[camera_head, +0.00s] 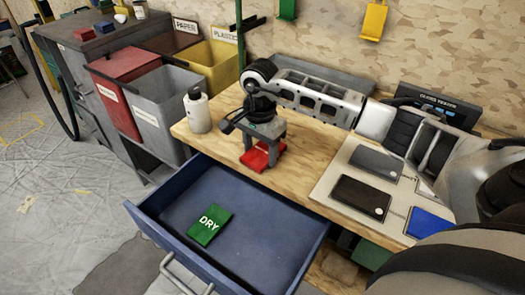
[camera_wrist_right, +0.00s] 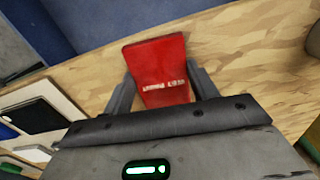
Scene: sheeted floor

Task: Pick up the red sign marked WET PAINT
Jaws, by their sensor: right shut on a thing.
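The red sign (camera_head: 262,157) is at the front edge of the wooden worktop, below my right gripper (camera_head: 263,149). In the right wrist view the red sign (camera_wrist_right: 158,62) sits between the two fingers of my right gripper (camera_wrist_right: 162,84), which are shut on its sides. White lettering on it is upside down and too blurred to read fully. I cannot tell whether the sign touches the worktop. A green sign marked DRY (camera_head: 209,225) lies flat in the open blue drawer. My left gripper is not in view.
The open blue drawer (camera_head: 262,250) juts out below the worktop (camera_head: 310,170). A pale board (camera_head: 338,185) with dark and blue plates lies to the right. Bins (camera_head: 165,105) stand at the left.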

